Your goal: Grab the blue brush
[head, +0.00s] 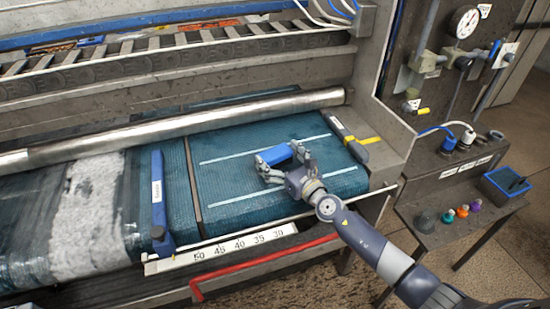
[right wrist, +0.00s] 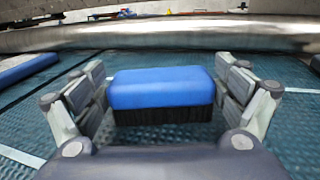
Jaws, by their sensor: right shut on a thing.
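The blue brush (head: 274,155) has a blue block body with dark bristles. It is at the teal belt (head: 240,190) of the machine, between two white lines. My right gripper (head: 280,159) reaches in from the lower right and is shut on the brush, one finger at each end. In the right wrist view the brush (right wrist: 162,88) sits level between the fingers, bristles down. I cannot tell whether the bristles touch the belt. My left gripper is not in view.
A metal roller (head: 180,129) crosses behind the brush. A blue labelled bar (head: 158,195) stands at left, and a numbered scale (head: 222,247) and red rail (head: 265,258) run along the front. A side table at right holds a blue tray (head: 507,182) and several small coloured items.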

